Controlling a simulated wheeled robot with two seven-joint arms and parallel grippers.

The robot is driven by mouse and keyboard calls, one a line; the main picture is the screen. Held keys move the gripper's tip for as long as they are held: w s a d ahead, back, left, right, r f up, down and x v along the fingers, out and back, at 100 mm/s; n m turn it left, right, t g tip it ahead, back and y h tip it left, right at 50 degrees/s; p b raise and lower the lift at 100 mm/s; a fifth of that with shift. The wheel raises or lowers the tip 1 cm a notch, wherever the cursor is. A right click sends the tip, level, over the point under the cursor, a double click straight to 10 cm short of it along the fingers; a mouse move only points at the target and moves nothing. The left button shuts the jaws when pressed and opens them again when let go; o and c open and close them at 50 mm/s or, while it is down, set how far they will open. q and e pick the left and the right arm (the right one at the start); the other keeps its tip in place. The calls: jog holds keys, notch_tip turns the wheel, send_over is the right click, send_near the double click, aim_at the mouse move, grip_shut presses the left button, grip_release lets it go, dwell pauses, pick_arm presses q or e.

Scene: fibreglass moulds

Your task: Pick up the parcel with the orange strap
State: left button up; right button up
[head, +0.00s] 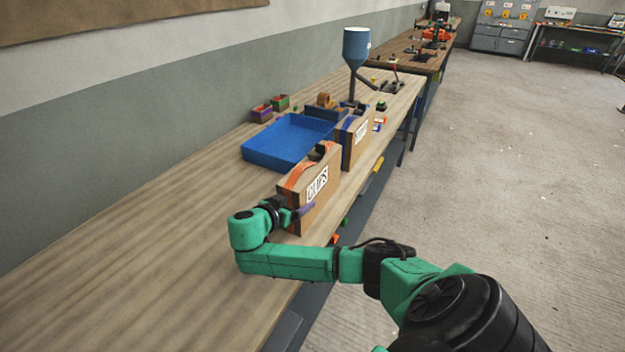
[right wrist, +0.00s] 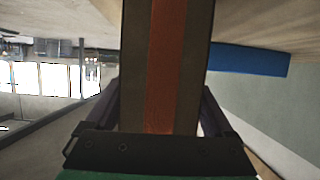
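The parcel with the orange strap (head: 322,184) is a brown box with a white printed label, standing upright on the wooden bench near its front edge. My right gripper (head: 291,211) is at its near end, one finger lying along the labelled face. In the right wrist view, the parcel's end with the vertical orange strap (right wrist: 166,70) fills the middle. The fingers of my right gripper (right wrist: 160,108) lie on either side of it. Their tips are hidden by the box, so I cannot tell whether they press on it. My left gripper is not in view.
A second brown parcel with a blue strap (head: 356,138) stands just behind. A blue tray (head: 266,162) lies to the left. Small bins (head: 262,112), a tape dispenser (head: 326,105) and a blue funnel (head: 356,48) are farther back. The near left bench (head: 130,260) is clear.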

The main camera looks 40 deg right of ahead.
aim_at(295, 180)
jog(key=shift+r, duration=0.1)
grip_shut()
notch_tip(295, 180, up, 12)
jog(key=b, duration=0.2)
jog(key=shift+b, duration=0.35)
notch_tip(295, 180, up, 8)
jog(key=shift+f+b, duration=8.05)
jog(key=shift+f, duration=2.1)
jog(key=shift+s+f, duration=0.1)
jog(key=shift+f, duration=0.15)
